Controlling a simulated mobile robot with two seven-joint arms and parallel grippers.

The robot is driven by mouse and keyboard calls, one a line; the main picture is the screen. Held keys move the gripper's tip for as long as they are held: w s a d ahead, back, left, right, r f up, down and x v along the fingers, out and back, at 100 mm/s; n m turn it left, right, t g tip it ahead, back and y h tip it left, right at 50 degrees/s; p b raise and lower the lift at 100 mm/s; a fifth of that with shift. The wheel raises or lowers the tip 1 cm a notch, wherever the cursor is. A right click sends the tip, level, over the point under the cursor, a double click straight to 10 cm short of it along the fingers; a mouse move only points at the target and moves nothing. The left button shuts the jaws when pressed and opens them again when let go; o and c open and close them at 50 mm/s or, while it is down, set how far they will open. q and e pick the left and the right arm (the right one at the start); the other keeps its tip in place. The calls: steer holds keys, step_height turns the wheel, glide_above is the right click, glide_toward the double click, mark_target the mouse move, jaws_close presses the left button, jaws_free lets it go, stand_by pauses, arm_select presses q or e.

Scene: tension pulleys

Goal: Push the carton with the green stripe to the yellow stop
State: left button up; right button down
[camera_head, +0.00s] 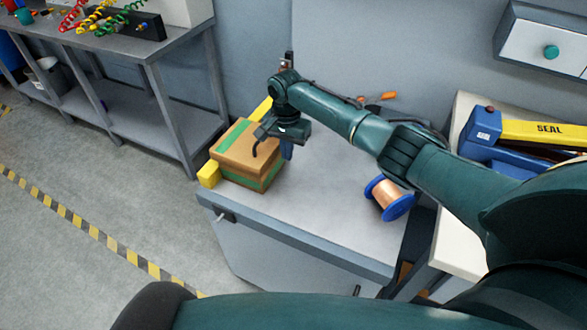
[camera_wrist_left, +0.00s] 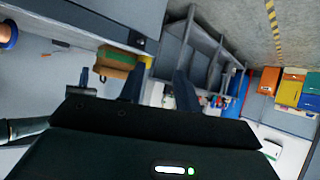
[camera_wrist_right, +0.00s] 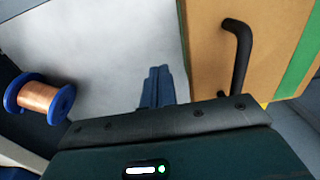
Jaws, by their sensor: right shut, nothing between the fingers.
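The brown carton (camera_head: 237,158) with a green stripe stands upright at the table's left edge. A yellow stop (camera_head: 208,174) shows at its near left corner and again behind it; the carton hides the stretch between, and I cannot tell whether they touch. My right gripper (camera_head: 287,151) is shut and empty, pointing down beside the carton's right side. In the right wrist view its fingers (camera_wrist_right: 157,86) are left of the carton (camera_wrist_right: 262,40), with a strip of table showing between. A black bent rod beside the gripper overlaps the carton. My left gripper (camera_wrist_left: 158,88) is open and empty, away from the carton.
A copper spool with blue flanges (camera_head: 389,199) lies on the table (camera_head: 325,215) right of the carton. A blue and yellow sealer (camera_head: 525,132) stands farther right. A grey workbench (camera_head: 140,50) stands left across a gap. The table's middle is clear.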

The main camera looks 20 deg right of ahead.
arm_select(q)
steer(key=a+p, duration=0.1)
steer(key=p, duration=0.2)
steer(key=a+r+g+y+p, duration=0.1)
steer(key=p, duration=0.2)
steer(key=shift+s+r, duration=0.3)
steer(key=shift+s, duration=0.05)
stand_by(0.4)
